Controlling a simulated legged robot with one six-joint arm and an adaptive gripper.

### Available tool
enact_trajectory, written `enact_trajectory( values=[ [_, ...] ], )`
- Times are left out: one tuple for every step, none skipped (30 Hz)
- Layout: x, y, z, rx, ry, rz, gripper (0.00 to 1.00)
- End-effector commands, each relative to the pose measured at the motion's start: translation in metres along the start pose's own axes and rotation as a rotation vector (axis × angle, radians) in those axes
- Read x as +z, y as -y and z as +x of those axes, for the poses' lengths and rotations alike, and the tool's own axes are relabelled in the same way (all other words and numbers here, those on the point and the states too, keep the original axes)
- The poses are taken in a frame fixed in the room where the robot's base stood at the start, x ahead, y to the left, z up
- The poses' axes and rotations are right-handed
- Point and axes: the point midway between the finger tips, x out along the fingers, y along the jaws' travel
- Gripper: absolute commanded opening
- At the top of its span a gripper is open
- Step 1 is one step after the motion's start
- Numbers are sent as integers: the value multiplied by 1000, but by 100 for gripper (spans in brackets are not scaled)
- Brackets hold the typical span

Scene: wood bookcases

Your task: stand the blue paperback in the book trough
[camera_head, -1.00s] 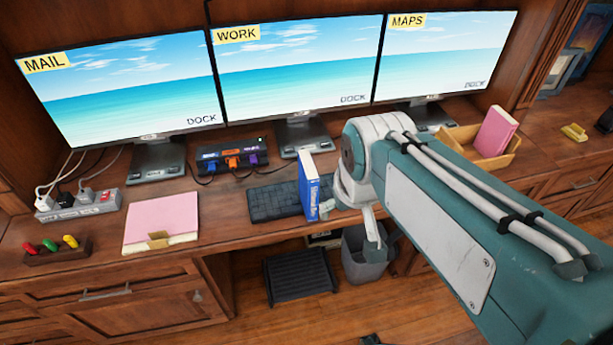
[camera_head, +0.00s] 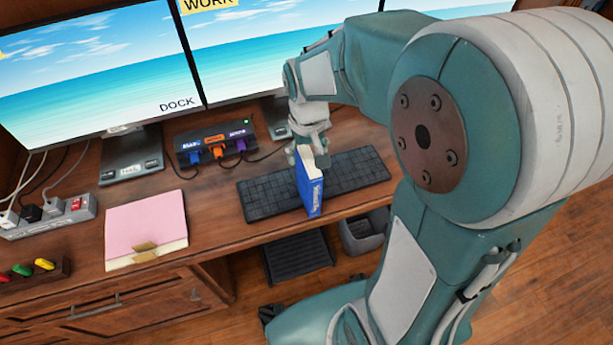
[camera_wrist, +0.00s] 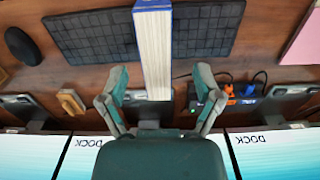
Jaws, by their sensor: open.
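The blue paperback (camera_head: 311,192) stands upright on its edge across the keyboard, near the desk's front edge. In the wrist view the paperback (camera_wrist: 155,50) shows its pale page edge, with a blue cover edge at the top. My gripper (camera_head: 305,147) is at the rear top of the paperback in the head view. In the wrist view my gripper (camera_wrist: 158,88) is open, with one finger on each side of the book and gaps between. The book trough cannot be made out now; my arm covers the right side of the head view.
The keyboard (camera_head: 262,200) lies under the book. A pink folder (camera_head: 146,228) lies to the left, and a dock with plugged cables (camera_head: 215,148) stands behind. Monitors line the back. A mouse-like dark oval (camera_wrist: 22,45) and a small wooden object (camera_wrist: 70,102) show in the wrist view.

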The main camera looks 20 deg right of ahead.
Motion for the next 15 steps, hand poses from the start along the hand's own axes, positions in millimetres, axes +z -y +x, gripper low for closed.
enact_trajectory(
  values=[
    [0, 0, 7, 0, 2, 0, 83],
    [0, 0, 9, 0, 1, 0, 83],
    [0, 0, 12, 0, 1, 0, 83],
    [0, 0, 14, 0, 0, 0, 83],
    [0, 0, 16, 0, 0, 0, 83],
    [-1, -1, 20, 0, 1, 0, 83],
    [-1, -1, 23, 0, 2, 1, 83],
    [-2, -1, 27, 0, 2, 1, 83],
    [-4, -2, 34, 0, 4, 1, 83],
    [-5, -2, 39, 0, 4, 1, 83],
    [-6, -3, 44, 0, 4, 1, 83],
    [-7, -3, 50, 0, 4, 1, 83],
    [-7, -3, 54, 0, 2, 0, 83],
    [-7, -3, 57, 0, 3, 0, 83],
    [-7, -3, 61, 0, 1, 0, 83]
  ],
)
